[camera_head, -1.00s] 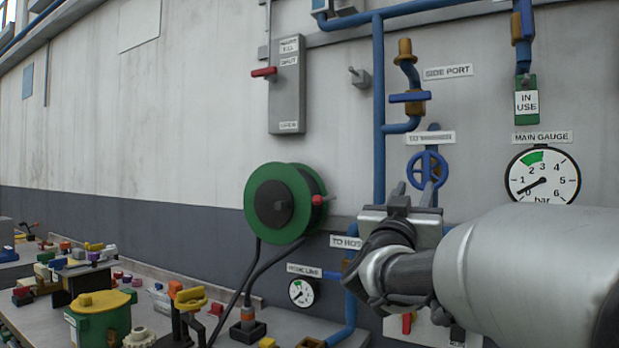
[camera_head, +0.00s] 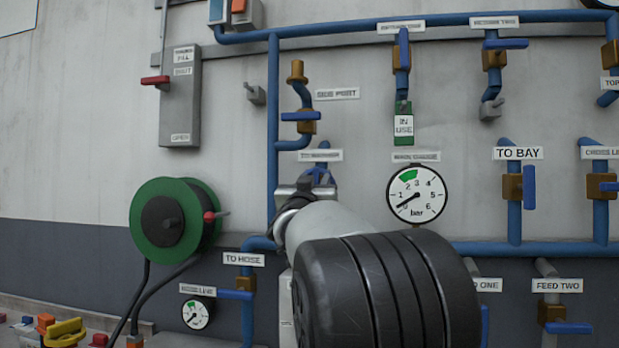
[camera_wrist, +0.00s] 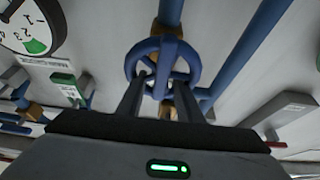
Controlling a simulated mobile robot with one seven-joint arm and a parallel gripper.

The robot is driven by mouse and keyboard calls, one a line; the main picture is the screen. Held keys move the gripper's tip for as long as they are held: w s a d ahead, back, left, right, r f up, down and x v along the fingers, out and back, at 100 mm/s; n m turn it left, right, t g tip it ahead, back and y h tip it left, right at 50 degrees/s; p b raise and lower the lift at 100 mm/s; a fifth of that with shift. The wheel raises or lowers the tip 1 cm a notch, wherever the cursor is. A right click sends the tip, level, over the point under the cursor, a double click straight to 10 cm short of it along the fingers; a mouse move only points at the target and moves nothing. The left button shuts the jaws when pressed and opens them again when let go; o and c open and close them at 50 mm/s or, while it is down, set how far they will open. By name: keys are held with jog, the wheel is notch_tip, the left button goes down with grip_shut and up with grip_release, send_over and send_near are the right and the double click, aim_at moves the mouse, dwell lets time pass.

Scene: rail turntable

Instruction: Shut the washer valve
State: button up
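The washer valve is a blue handwheel (camera_head: 319,174) below a blurred label (camera_head: 320,155) reading roughly "TO WASHER". In the head view my arm hides most of the wheel. In the wrist view the handwheel (camera_wrist: 163,62) is straight ahead, with a round rim and a central bar. My gripper (camera_wrist: 160,82) is open, its two dark fingers apart and their tips at the wheel's lower left and lower right. The tips overlap the rim and openings in the picture; I cannot tell if they touch. In the head view my gripper (camera_head: 303,192) is in front of the wheel, its fingers hidden.
A main gauge (camera_head: 417,195) is right of the wheel, and a blue-handled side port valve (camera_head: 302,116) is above it. A green hose reel (camera_head: 148,232) is at left. Blue pipes (camera_head: 273,130) run along the wall. A grey switch box (camera_head: 181,100) hangs at upper left.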

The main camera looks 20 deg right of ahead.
jog(key=shift+w+d, duration=0.1)
grip_shut()
jog(key=shift+r+m+g+h, duration=0.1)
jog(key=shift+m+g+h, duration=0.2)
jog(key=shift+m, duration=0.2)
jog(key=m+g+h+p, duration=0.1)
jog(key=m, duration=0.2)
jog(key=shift+d+p, duration=0.2)
jog(key=shift+p, duration=0.1)
jog(key=shift+s+d+f+m+g+h+p, duration=0.35)
jog(key=shift+m+g+p, duration=1)
jog(key=shift+m, duration=1.75)
jog(key=shift+s+d+f+m+g+y+p, duration=0.15)
jog(key=shift+f+m+g+p, duration=0.8)
jog(key=shift+m, duration=2.15)
jog(key=shift+s+d+f+m+g+h+p, duration=0.1)
jog(key=shift+s+d+m+g+h+p, duration=0.15)
jog(key=shift+m+g+p, duration=2.15)
jog(key=shift+m+t+b, duration=0.45)
jog(key=shift+m+t, duration=0.25)
jog(key=shift+t, duration=0.3)
